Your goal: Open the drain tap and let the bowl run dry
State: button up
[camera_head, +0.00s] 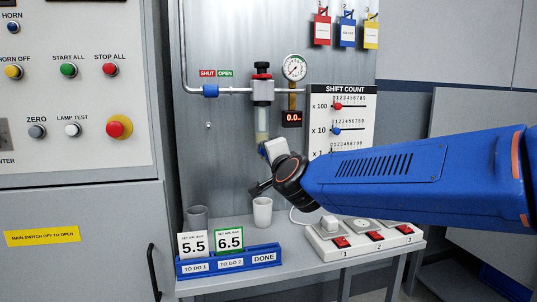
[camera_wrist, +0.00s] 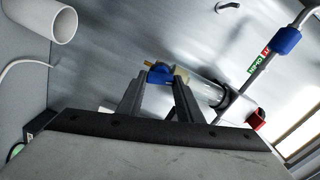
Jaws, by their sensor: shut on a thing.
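The filter bowl (camera_head: 262,120) is a clear upright cylinder under the regulator on the back panel. Yellowish liquid shows in its lower part. The small blue drain tap (camera_wrist: 160,74) is at that end, between my fingertips. My gripper (camera_wrist: 159,80) is shut on the tap. In the head view my wrist largely hides the gripper and the tap. A white cup (camera_head: 262,211) stands on the shelf below the bowl; it also shows in the wrist view (camera_wrist: 50,18).
A blue card rack (camera_head: 228,262) is at the shelf front. A switch strip (camera_head: 365,240) lies to the right. The gauge (camera_head: 294,67) and red-digit display (camera_head: 291,119) are close right of the bowl.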

jog(key=shift+f+m, duration=0.1)
jog(key=shift+m, duration=1.6)
jog(key=o, duration=1)
jog(key=shift+o, duration=0.2)
jog(key=v, duration=1.7)
jog(key=shift+s, duration=0.25)
jog(key=shift+d, duration=0.2)
